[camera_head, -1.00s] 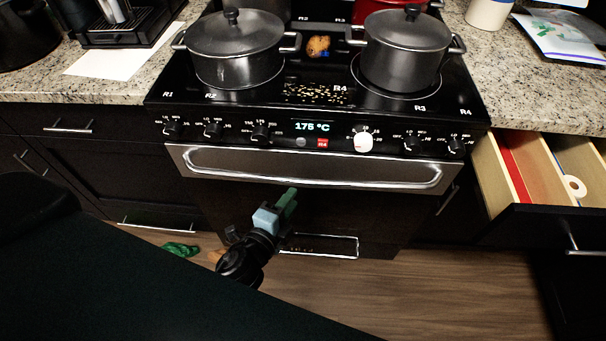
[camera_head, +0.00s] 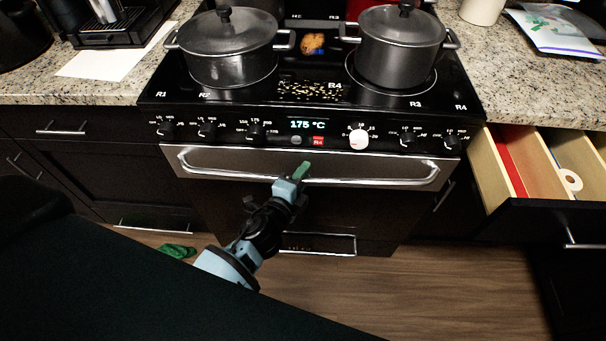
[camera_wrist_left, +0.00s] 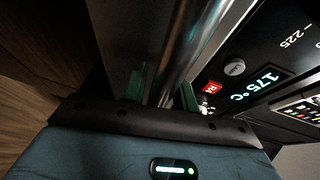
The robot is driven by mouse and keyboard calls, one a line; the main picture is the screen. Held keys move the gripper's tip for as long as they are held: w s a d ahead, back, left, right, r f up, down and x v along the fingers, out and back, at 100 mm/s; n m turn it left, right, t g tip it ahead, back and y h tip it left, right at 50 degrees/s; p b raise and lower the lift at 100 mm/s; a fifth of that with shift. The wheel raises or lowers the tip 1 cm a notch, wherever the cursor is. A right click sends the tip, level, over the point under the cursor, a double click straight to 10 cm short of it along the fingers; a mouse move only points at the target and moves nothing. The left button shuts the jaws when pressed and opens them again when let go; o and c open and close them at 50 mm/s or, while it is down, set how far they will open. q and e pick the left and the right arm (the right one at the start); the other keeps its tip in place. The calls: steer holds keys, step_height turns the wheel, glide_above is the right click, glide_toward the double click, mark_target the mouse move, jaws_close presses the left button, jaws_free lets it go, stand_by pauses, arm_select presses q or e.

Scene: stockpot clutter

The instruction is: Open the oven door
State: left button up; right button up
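The oven door (camera_head: 350,208) is closed, with a dark front and a steel upper band. Its long silver handle (camera_head: 385,182) runs across the top of the door, and shows large in the left wrist view (camera_wrist_left: 185,50). My left gripper (camera_head: 301,171) is at the middle of the handle. In the left wrist view its two green fingers (camera_wrist_left: 163,92) stand apart, one on each side of the bar. A gap shows beside the bar, so the gripper looks open around it; I cannot tell whether a finger touches. My right gripper is not in view.
Two lidded pots (camera_head: 230,48) (camera_head: 400,45) stand on the stovetop above the knobs and the 175 °C display (camera_head: 307,125). An open drawer (camera_head: 540,205) juts out at the right. A green cloth-like thing (camera_head: 178,251) lies on the floor at the left.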

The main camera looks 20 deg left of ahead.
arm_select(q)
steer(key=shift+w, duration=0.15)
steer(key=shift+c, duration=0.3)
jaws_close()
steer(key=shift+f, duration=0.1)
